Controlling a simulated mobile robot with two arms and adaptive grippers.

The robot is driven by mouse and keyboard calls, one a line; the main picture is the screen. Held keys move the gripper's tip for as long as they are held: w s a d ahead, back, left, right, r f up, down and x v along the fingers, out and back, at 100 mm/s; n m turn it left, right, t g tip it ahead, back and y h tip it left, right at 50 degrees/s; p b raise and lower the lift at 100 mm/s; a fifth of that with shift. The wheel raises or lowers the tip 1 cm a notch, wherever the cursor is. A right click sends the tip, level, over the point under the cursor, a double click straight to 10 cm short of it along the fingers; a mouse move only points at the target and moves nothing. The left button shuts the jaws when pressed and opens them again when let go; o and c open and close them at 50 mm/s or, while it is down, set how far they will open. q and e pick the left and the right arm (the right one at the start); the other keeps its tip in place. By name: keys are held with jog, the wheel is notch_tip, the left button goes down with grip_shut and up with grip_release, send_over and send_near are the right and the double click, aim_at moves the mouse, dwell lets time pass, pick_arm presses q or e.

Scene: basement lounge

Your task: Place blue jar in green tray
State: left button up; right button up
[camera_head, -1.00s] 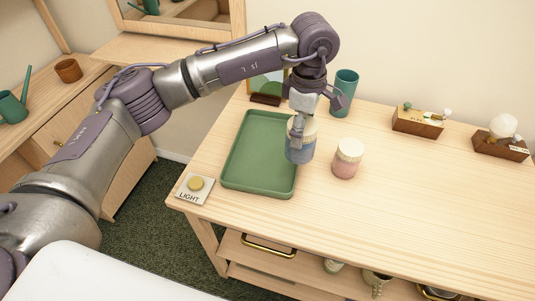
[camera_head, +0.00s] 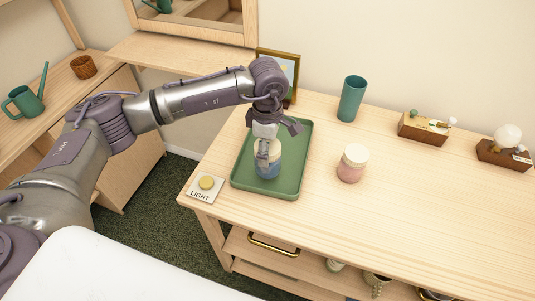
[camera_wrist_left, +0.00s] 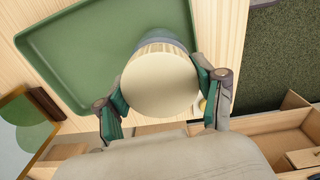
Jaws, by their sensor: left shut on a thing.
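The blue jar (camera_head: 268,167) has a cream lid and is over the front part of the green tray (camera_head: 294,185) in the head view. My left gripper (camera_head: 267,152) is shut on it from above. In the left wrist view the jar's round lid (camera_wrist_left: 160,82) sits between the two fingers (camera_wrist_left: 165,95), and the green tray (camera_wrist_left: 100,45) lies beyond it. The jar looks upright. I cannot tell whether its base touches the tray floor. My right gripper is not in view.
A pink jar (camera_head: 351,168) with a cream lid stands right of the tray. A teal cup (camera_head: 351,99) stands behind. A light switch plate (camera_head: 205,188) lies left of the tray. Wooden boxes (camera_head: 423,129) stand at the back right. The table's front right is clear.

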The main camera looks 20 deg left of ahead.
aim_at(274, 169)
pick_arm(q)
notch_tip(274, 169, down, 3)
jog(key=shift+f+p, duration=0.15)
jog(key=shift+p, duration=0.55)
jog(key=shift+f, duration=0.25)
jog(key=shift+f, duration=0.1)
jog(key=o, duration=0.8)
jog(key=shift+f+b, duration=0.1)
jog(key=shift+b, duration=0.2)
jog(key=o, duration=0.5)
jog(key=shift+c, duration=0.2)
